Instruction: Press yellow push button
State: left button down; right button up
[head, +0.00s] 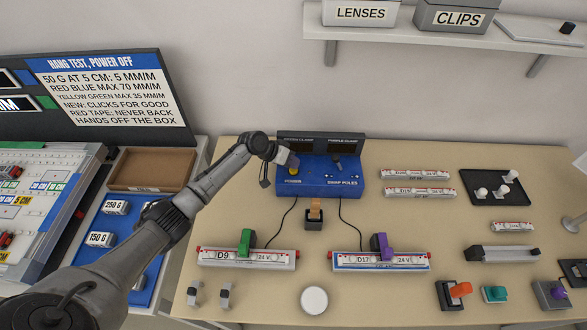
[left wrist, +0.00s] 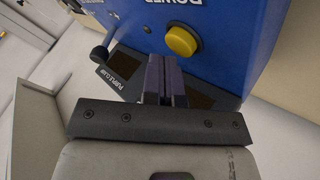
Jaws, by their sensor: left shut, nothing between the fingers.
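The yellow push button (head: 293,171) is on the left part of the blue box (head: 322,185), above a POWER label, and the gripper partly covers it in the head view. In the left wrist view the round yellow button (left wrist: 181,40) stands out from the blue face (left wrist: 228,32), just past the fingertips. My left gripper (head: 288,160) is at the box's left side, beside and over the button. Its fingers (left wrist: 166,62) are shut together and empty, close to the button; I cannot tell whether they touch it. My right gripper is not in view.
A lever (head: 338,163) stands on the box's right half. In front are an orange-topped block (head: 314,212) and two strips with a green clamp (head: 244,242) and a purple clamp (head: 382,246). A brown tray (head: 150,170) lies left. A shelf (head: 450,38) overhangs the back right.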

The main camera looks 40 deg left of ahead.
pick_arm(q)
jog(key=shift+f, duration=0.2)
dwell(0.4)
jog(key=shift+f+b, duration=0.25)
jog(key=shift+b, duration=0.05)
jog(key=shift+r+p, duration=0.4)
jog(key=shift+p, duration=0.1)
jog(key=shift+r, duration=0.2)
notch_tip(320, 180, up, 6)
jog(key=p, duration=0.5)
jog(key=shift+f, duration=0.1)
